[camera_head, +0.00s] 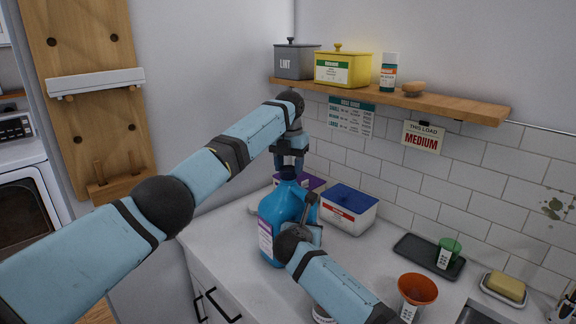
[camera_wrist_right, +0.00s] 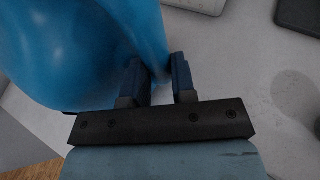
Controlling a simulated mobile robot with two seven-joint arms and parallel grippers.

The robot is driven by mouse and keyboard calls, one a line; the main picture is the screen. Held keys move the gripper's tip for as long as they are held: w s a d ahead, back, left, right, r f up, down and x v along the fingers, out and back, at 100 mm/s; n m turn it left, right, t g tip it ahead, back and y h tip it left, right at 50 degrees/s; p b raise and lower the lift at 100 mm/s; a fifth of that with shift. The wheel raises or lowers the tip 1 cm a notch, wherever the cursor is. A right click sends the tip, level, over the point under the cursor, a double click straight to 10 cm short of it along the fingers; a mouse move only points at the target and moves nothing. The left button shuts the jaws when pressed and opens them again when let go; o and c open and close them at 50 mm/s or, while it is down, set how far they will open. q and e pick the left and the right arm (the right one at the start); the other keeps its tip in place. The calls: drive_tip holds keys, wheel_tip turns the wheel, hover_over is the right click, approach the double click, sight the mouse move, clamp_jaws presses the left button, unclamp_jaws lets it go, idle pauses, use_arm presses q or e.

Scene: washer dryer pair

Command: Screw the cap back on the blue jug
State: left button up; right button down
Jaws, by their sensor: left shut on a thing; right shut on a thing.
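The blue jug (camera_head: 277,214) stands upright on the counter, with a white and purple label on its front left. My left gripper (camera_head: 289,164) points down over the jug's mouth, its fingers close around a small dark cap (camera_head: 288,173). The cap is mostly hidden by the fingers, and I cannot tell whether it is seated on the neck. My right gripper (camera_wrist_right: 157,82) is shut on the handle of the jug, which fills the upper left of the right wrist view (camera_wrist_right: 70,50). In the head view my right arm hides part of the jug's right side.
A blue and white box (camera_head: 347,211) and a purple box (camera_head: 312,183) stand behind the jug. A wooden shelf (camera_head: 450,105) hangs above.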

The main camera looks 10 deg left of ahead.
use_arm(q)
drive_tip(key=shift+d+m, duration=0.1)
drive_tip(key=shift+m, duration=0.3)
drive_tip(key=o, duration=0.9)
drive_tip(key=shift+r, duration=2.3)
drive_tip(key=shift+c, duration=0.4)
drive_tip(key=shift+n, duration=0.3)
